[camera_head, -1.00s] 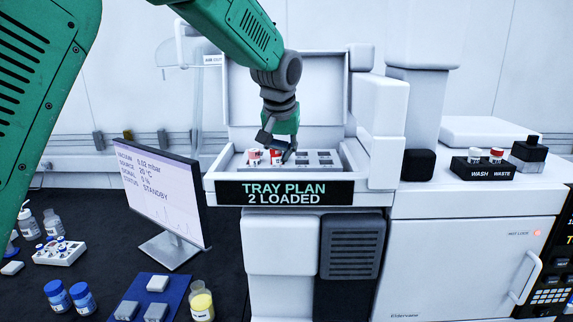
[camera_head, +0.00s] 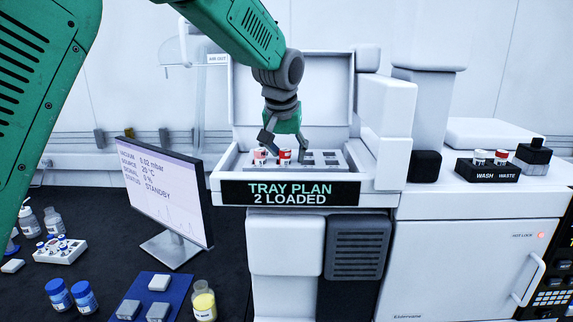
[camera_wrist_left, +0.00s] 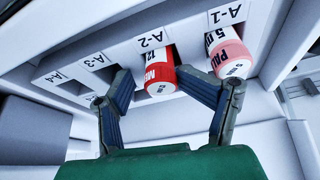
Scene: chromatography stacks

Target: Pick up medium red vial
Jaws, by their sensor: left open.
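The medium red vial (camera_wrist_left: 158,76), with a red label reading "ME", sits in slot A-2 of the tray; in the head view it is the right-hand one of two vials (camera_head: 285,156). A paler pink vial (camera_wrist_left: 228,55) sits in slot A-1; it also shows in the head view (camera_head: 260,157). My left gripper (camera_wrist_left: 155,84) is open, its fingertips on either side of the red vial's near end in the wrist view. I cannot tell whether they touch it. In the head view the left gripper (camera_head: 270,146) hangs over the vials. My right gripper is out of view.
The tray's slots at the right are empty. Its raised front wall reads "TRAY PLAN 2 LOADED" (camera_head: 290,192), and a lid stands behind. A monitor (camera_head: 165,195) stands at left. A wash/waste block (camera_head: 488,171) is at right.

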